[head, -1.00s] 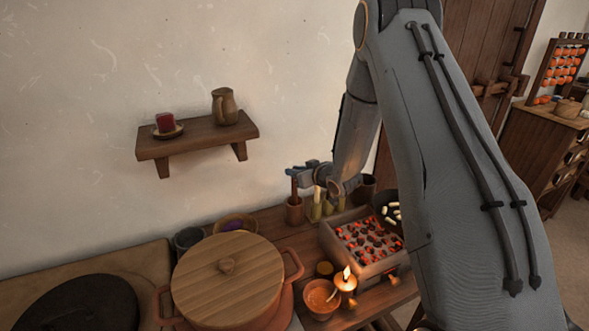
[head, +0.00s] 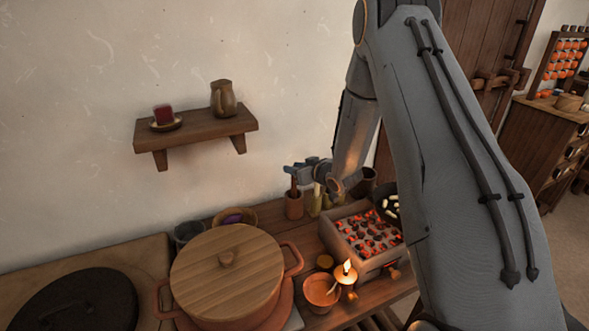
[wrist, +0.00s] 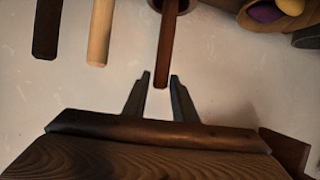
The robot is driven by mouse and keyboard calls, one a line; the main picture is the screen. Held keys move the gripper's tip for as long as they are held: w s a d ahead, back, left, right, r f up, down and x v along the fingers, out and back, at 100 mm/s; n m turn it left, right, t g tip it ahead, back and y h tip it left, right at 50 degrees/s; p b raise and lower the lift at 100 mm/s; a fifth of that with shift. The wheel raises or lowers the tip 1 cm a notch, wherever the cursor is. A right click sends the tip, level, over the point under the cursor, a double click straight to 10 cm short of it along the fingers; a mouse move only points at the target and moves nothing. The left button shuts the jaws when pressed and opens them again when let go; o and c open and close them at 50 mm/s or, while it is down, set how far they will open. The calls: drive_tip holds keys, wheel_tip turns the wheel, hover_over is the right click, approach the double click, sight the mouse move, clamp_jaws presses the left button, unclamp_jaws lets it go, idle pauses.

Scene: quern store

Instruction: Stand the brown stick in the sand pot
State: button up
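The brown stick (head: 294,184) stands upright in a small brown pot (head: 294,206) on the bench. In the wrist view, which appears upside down, the stick (wrist: 166,45) hangs from the top with its free end between the fingers. My gripper (wrist: 160,75) has its two fingers apart, one on each side of that end, with a narrow gap visible. In the head view my gripper (head: 293,170) is at the stick's top. I cannot tell which vessel holds sand; a dark grey pot (head: 188,234) stands at the left and a dark cup (head: 368,181) at the right.
A dark stick (wrist: 47,28) and a pale stick (wrist: 100,30) stand beside the brown one. A box of glowing coals (head: 347,251), a lit candle (head: 347,268) and a lidded pot (head: 228,278) crowd the bench. A wall shelf (head: 195,138) is at upper left.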

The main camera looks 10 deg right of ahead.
drive_tip(key=shift+o, duration=1.2)
drive_tip(key=s+d+r+m+g+h+b, duration=0.1)
drive_tip(key=s+d+r+g+h, duration=0.15)
drive_tip(key=s, duration=0.75)
drive_tip(key=s+d+r+m+g+h+b, duration=0.1)
drive_tip(key=s+d+r+g+h, duration=0.15)
drive_tip(key=s, duration=0.75)
drive_tip(key=s+a+r+m+g, duration=0.1)
drive_tip(key=s+a+g, duration=0.1)
drive_tip(key=s, duration=0.8)
drive_tip(key=s+a+r+m+g, duration=0.1)
drive_tip(key=s+a+g, duration=0.2)
drive_tip(key=s, duration=0.7)
drive_tip(key=shift+s+a+r+g, duration=0.2)
drive_tip(key=shift+s+g, duration=0.2)
drive_tip(key=shift+g, duration=0.5)
drive_tip(key=shift+w+d, duration=0.1)
